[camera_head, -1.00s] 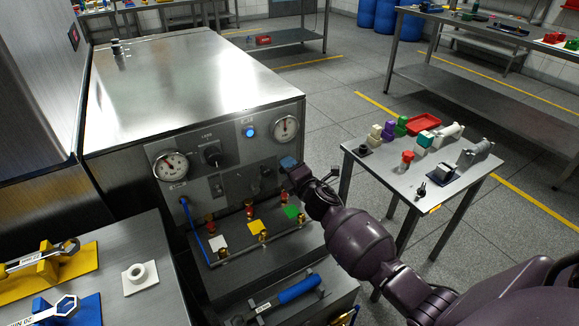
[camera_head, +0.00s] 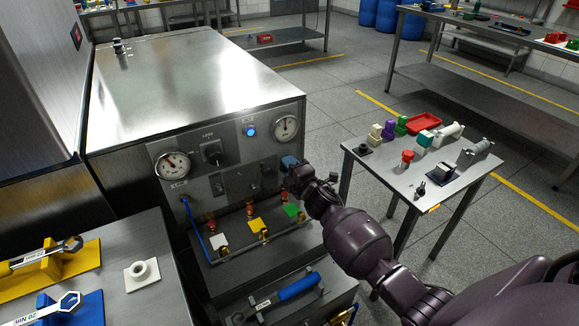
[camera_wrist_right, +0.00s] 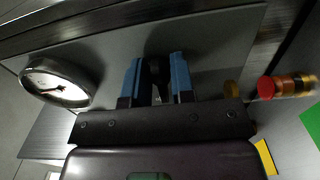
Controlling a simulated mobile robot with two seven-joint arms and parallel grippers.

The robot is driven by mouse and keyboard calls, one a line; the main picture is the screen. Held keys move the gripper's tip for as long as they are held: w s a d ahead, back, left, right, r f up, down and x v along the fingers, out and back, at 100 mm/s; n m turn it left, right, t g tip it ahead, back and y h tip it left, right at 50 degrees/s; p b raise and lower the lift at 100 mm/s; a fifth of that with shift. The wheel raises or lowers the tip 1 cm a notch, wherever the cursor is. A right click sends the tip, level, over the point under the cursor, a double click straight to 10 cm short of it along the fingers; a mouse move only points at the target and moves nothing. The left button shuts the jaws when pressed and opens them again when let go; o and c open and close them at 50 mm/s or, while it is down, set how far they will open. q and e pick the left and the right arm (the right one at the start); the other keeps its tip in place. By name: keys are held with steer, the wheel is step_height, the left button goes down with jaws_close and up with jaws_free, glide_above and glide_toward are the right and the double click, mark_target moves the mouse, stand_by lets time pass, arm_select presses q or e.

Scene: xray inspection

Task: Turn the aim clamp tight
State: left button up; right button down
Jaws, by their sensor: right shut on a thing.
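My right gripper (camera_head: 290,163) is at the right side of the steel cabinet's front panel (camera_head: 228,182), below the right gauge. In the right wrist view its two blue fingers (camera_wrist_right: 158,82) stand on either side of a dark knob (camera_wrist_right: 157,70) on the panel and are shut on it. I take this knob for the aim clamp; its shape is mostly hidden by the fingers and hand. In the head view the hand covers it. My left gripper is not in view.
The panel carries a left gauge (camera_head: 173,166), a right gauge (camera_head: 286,127), a black switch (camera_head: 212,153) and a lit blue button (camera_head: 250,131). Red-topped valves (camera_head: 250,209) stand below, near the hand. A small table (camera_head: 393,187) with several parts stands to the right.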

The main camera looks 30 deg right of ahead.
steer(key=c, duration=1.2)
jaws_free()
steer(key=shift+c, duration=0.2)
steer(key=s+p, duration=0.2)
steer(key=s, duration=0.9)
steer(key=shift+a, duration=0.3)
steer(key=shift+w, duration=0.1)
